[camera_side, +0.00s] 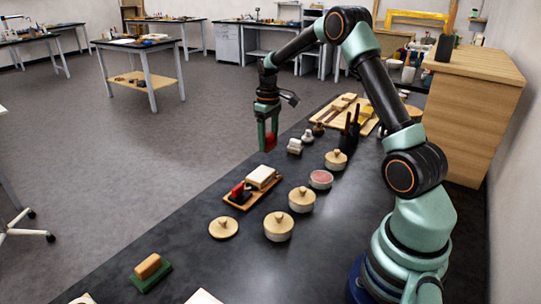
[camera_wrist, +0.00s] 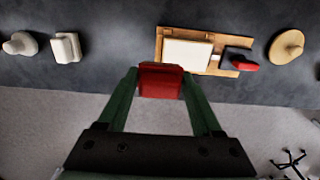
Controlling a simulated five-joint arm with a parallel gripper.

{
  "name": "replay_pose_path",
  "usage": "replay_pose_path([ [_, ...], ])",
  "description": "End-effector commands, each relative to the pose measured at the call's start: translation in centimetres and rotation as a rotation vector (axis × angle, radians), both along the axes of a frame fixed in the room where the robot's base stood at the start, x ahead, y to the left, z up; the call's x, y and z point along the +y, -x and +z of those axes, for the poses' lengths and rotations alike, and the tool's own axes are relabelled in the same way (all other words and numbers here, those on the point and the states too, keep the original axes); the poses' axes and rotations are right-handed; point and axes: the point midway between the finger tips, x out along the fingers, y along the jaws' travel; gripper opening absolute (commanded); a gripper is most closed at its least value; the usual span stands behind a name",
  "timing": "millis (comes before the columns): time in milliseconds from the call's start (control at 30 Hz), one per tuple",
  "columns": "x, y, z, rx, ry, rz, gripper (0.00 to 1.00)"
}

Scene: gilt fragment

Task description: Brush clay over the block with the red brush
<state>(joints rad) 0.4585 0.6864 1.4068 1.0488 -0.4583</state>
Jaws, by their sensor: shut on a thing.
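My gripper (camera_side: 268,140) is shut on a red blocky thing, seemingly the red brush (camera_wrist: 160,82). It holds it in the air near the bench's left edge, apart from everything else. The fingers hide part of it, and its bristles cannot be made out. The cream block (camera_side: 261,176) lies on a wooden tray (camera_side: 237,205) on the bench; it also shows in the wrist view (camera_wrist: 187,53), beyond the gripper and a little right. An open pot (camera_side: 321,180) with pinkish-red contents, perhaps the clay, stands right of the tray.
Lidded pots (camera_side: 278,226) stand near the tray, and a loose wooden lid (camera_side: 223,227) lies before it. A red-and-black thing (camera_side: 239,193) sits on the tray. A green-based wooden-handled thing (camera_side: 150,271) lies at the front. A black holder (camera_side: 349,135) stands farther back.

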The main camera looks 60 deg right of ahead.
Motion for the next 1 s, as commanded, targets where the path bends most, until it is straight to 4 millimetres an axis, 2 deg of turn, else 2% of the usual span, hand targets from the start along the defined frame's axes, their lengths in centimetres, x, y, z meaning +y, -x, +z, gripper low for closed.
replay_pose_path([
  [567, 0.1, 0.1, -5.3, 0.002, -0.001, 0.0, 0.22],
  [633, 0.1, 0.1, -6.5, 0.003, -0.001, 0.0, 0.22],
  [1000, 3.7, 0.0, -6.3, 0.001, 0.0, 0.002, 0.22],
])
